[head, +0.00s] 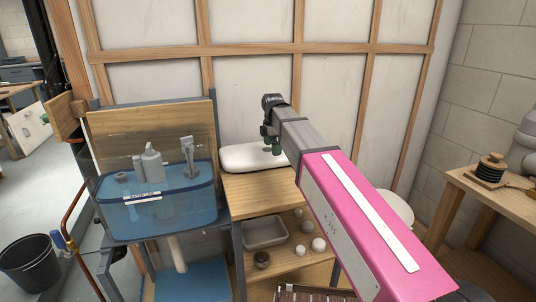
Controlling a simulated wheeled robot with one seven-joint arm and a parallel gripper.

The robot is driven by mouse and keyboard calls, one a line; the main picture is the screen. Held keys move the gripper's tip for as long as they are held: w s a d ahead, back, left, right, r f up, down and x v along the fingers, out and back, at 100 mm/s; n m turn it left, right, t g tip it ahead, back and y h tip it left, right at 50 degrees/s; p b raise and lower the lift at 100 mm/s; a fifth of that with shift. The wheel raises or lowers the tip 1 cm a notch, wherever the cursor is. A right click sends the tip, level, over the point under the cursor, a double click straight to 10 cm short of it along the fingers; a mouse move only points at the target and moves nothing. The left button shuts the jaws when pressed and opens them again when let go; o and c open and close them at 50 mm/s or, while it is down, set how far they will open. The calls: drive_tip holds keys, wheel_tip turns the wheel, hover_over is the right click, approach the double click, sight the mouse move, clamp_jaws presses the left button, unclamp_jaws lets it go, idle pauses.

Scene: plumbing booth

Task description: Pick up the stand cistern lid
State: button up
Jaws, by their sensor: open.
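The white cistern lid (241,157) lies flat on the wooden top of the stand (255,190) in the middle of the head view. It is a long, rounded slab, and its right part is partly hidden behind my arm. My gripper (271,147) is at the end of my pink and grey arm, over the lid's right part. It is open, with nothing seen between its fingers. I cannot tell whether the fingers touch the lid.
A clear cistern (157,210) with blue water and grey fittings stands to the left. A grey tray (265,233) and several small round parts lie on the stand's lower shelf. A black bucket (30,265) is at far left. A wooden bench (500,188) is at right.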

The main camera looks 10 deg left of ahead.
sight(272, 157)
drive_tip(key=shift+s+f, duration=0.2)
drive_tip(key=shift+f, duration=2.45)
drive_tip(key=c, duration=1.4)
